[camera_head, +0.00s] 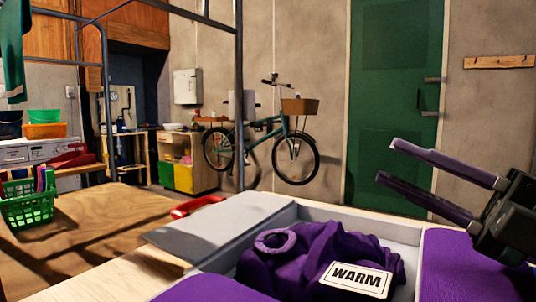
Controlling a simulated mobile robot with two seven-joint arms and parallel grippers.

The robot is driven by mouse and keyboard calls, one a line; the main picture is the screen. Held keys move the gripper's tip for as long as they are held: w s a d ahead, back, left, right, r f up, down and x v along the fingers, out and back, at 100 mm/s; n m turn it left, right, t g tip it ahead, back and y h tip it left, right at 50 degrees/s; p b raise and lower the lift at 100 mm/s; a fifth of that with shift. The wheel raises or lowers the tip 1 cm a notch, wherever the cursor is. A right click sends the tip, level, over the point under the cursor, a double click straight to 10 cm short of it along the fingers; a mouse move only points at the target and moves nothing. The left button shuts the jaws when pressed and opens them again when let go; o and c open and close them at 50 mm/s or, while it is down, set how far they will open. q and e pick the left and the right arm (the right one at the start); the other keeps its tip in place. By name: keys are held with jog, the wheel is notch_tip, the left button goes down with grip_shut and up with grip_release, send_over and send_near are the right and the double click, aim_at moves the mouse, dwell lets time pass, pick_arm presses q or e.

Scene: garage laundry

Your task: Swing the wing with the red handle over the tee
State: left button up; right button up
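The wing with the red handle is a flat grey panel (215,228) left of centre, tilted slightly. Its red handle (197,206) stands at the far left edge. Purple cloth, which seems to be the tee (300,262), lies bunched in a pale grey frame beside the wing, with a white WARM label (357,280) on it. The wing is not over this cloth. My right gripper (388,160) is at the right, above the frame, its two long purple fingers apart and empty. It is well away from the red handle. My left gripper is not in view.
Flat purple surfaces lie at the lower right (462,266) and bottom left. A pale wooden tabletop (115,278) shows at the lower left. A green basket (28,205) stands at the far left. A metal post (239,95) rises behind the wing. A bicycle (262,135) hangs behind.

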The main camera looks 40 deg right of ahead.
jog(key=shift+s+d, duration=0.3)
jog(key=shift+s, duration=0.35)
jog(key=shift+s+d, duration=0.25)
jog(key=shift+s, duration=0.35)
